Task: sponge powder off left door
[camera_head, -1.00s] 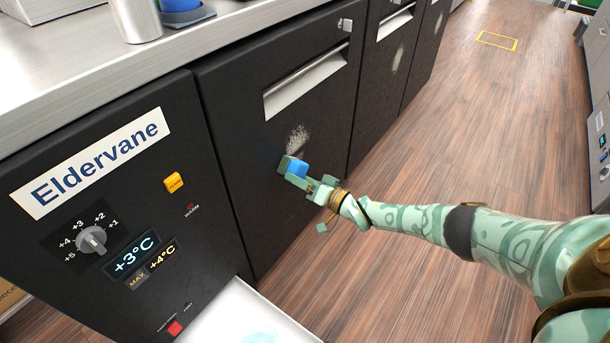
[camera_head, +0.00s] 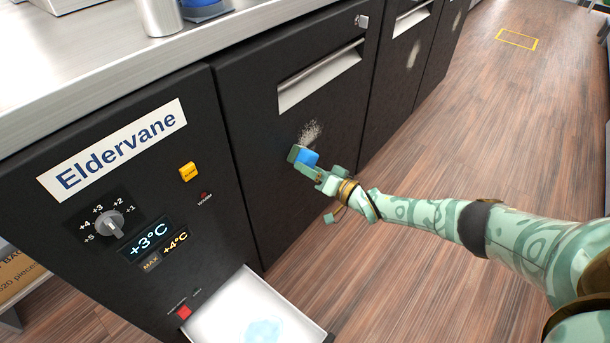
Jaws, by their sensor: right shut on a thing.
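The left door (camera_head: 270,190) is a black fridge door with a silver handle recess (camera_head: 320,77) near its top. A pale grey powder patch (camera_head: 310,131) shows on it below the handle. My right gripper (camera_head: 303,161) is shut on a blue sponge (camera_head: 309,157) at the door, just below the powder patch. The sponge is partly hidden by the fingers, and I cannot tell whether it touches the door. My left gripper is not in view.
Another door to the right has a pale patch (camera_head: 413,54). A white tray (camera_head: 225,310) with a bluish puddle juts out at the bottom below the control panel (camera_head: 120,215). A metal cup (camera_head: 160,16) stands on the counter (camera_head: 90,75). Wooden floor (camera_head: 500,130) lies open to the right.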

